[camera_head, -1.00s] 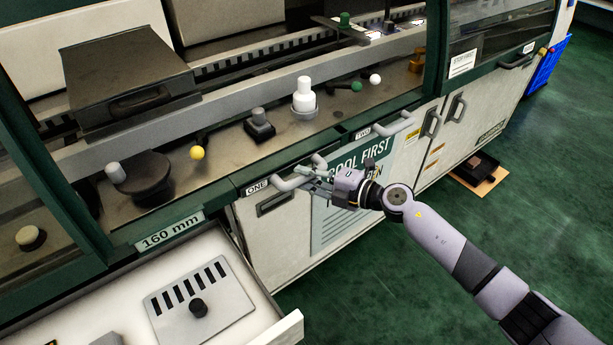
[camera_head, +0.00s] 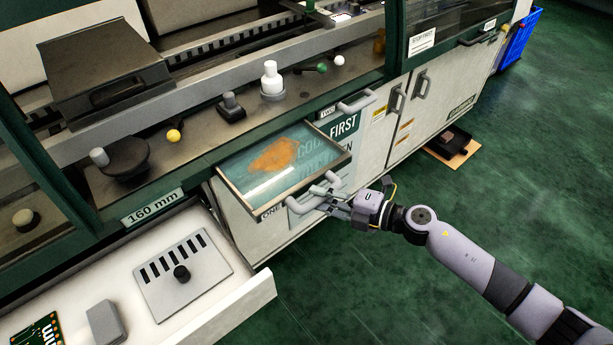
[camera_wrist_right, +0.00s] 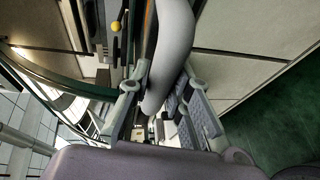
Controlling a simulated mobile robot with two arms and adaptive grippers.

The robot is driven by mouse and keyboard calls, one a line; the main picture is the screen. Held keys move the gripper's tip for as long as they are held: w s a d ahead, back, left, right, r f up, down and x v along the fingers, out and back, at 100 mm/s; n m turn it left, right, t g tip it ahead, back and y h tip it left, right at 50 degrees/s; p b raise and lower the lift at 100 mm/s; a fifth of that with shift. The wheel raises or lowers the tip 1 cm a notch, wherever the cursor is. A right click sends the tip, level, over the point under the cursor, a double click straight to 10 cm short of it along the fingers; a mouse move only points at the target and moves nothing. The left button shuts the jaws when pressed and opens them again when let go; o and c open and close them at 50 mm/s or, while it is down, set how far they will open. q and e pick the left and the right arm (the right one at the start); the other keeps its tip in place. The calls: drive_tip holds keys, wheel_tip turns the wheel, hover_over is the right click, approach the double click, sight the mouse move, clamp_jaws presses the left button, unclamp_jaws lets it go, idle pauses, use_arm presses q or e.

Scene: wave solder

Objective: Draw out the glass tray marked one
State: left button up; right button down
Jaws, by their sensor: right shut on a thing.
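The glass tray marked ONE (camera_head: 310,166) is pulled out from the front of the machine. Its clear pane has an orange-brown patch, and sign lettering shows through it. Its label ONE (camera_head: 270,212) is at the front left corner. My right gripper (camera_head: 326,202) is shut on the tray's pale bar handle (camera_head: 298,207). In the right wrist view the thick handle (camera_wrist_right: 174,45) runs between the fingers of my right gripper (camera_wrist_right: 160,98). My left gripper is not in view.
A second handle marked TWO (camera_head: 357,103) is to the right, on the closed front. An open white drawer (camera_head: 262,290) with a slotted plate stands left of the tray. A cardboard piece (camera_head: 453,151) lies on the green floor. The floor before the tray is clear.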

drive_tip(key=s+d, duration=0.1)
drive_tip(key=s, duration=0.1)
drive_tip(key=s+d, duration=0.2)
drive_tip(key=shift+s+d, duration=0.15)
drive_tip(key=shift+s, duration=0.2)
drive_tip(key=c, duration=1.4)
unclamp_jaws()
drive_tip(key=shift+c, duration=0.2)
drive_tip(key=v, duration=1.2)
